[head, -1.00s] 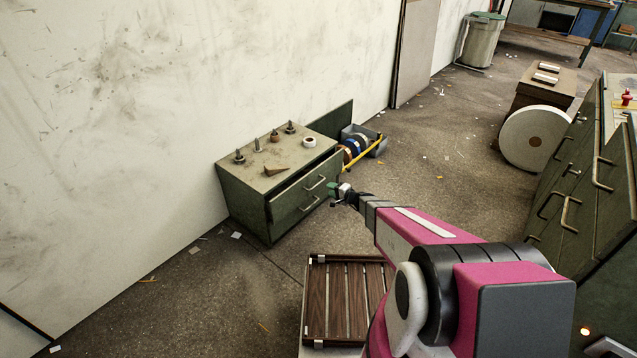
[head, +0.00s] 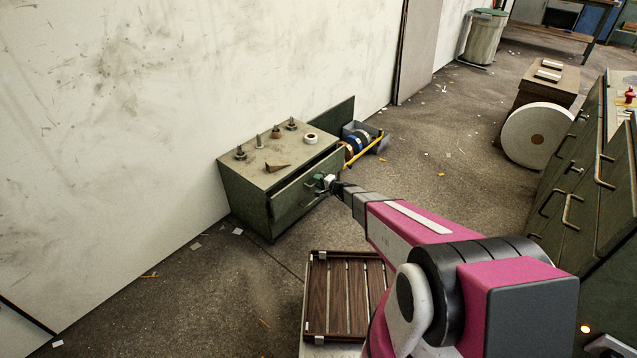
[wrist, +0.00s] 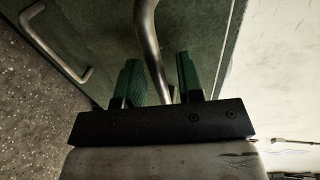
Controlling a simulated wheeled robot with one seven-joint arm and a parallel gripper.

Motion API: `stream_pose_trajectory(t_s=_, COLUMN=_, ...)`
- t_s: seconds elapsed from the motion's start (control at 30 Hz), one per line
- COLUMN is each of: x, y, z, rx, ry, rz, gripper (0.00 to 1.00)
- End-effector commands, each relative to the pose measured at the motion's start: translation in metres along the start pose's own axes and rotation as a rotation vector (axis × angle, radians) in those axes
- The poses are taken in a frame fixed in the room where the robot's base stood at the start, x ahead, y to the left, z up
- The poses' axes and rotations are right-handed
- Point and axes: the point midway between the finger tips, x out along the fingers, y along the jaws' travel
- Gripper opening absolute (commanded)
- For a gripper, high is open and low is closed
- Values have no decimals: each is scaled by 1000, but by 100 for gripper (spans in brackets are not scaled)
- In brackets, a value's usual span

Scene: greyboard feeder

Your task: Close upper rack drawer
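The green rack (head: 240,200) stands against the wall in the head view. Its upper drawer (head: 288,200) appears to stand slightly out from the body. My gripper (head: 325,181) is at the drawer's front, at the upper handle. In the wrist view, the green fingers of my gripper (wrist: 160,82) are apart, with the metal bar handle (wrist: 148,40) running between them. A gap shows beside the bar, and I cannot tell whether either finger touches it. A second handle (wrist: 62,62) shows at the left of the wrist view. My gripper hides part of the upper handle in the head view.
Several small fittings and a white ring (head: 310,138) lie on the rack top. A slatted wooden tray (head: 316,300) is in front of the rack. A grey bin with reels (head: 357,138) sits behind it. Another green cabinet (head: 590,190) stands at the right.

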Motion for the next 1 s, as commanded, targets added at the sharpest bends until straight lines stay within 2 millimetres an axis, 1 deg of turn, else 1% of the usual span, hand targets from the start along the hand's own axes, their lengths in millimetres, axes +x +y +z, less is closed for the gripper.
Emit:
stream_pose_trajectory(t_s=0.03, x=0, y=0, z=0, rx=0, ry=0, rz=0, gripper=18)
stream_pose_trajectory(t_s=0.1, x=0, y=0, z=0, rx=0, ry=0, rz=0, gripper=0)
stream_pose_trajectory(t_s=0.27, x=1, y=0, z=0, rx=0, ry=0, rz=0, gripper=0)
stream_pose_trajectory(t_s=0.33, x=6, y=0, z=0, rx=-1, ry=-1, rz=0, gripper=0)
stream_pose_trajectory(t_s=0.5, x=33, y=-4, z=-2, rx=-1, ry=-1, rz=0, gripper=0)
stream_pose_trajectory(t_s=0.6, x=44, y=-7, z=0, rx=-1, ry=-1, rz=0, gripper=0)
stream_pose_trajectory(t_s=0.87, x=45, y=-8, z=0, rx=0, ry=0, rz=0, gripper=0)
stream_pose_trajectory(t_s=0.9, x=45, y=-8, z=0, rx=0, ry=0, rz=0, gripper=25)
stream_pose_trajectory(t_s=0.93, x=45, y=-8, z=-1, rx=0, ry=0, rz=0, gripper=35)
stream_pose_trajectory(t_s=0.97, x=45, y=-8, z=-1, rx=0, ry=0, rz=0, gripper=37)
stream_pose_trajectory(t_s=1.0, x=45, y=-8, z=-1, rx=0, ry=0, rz=0, gripper=37)
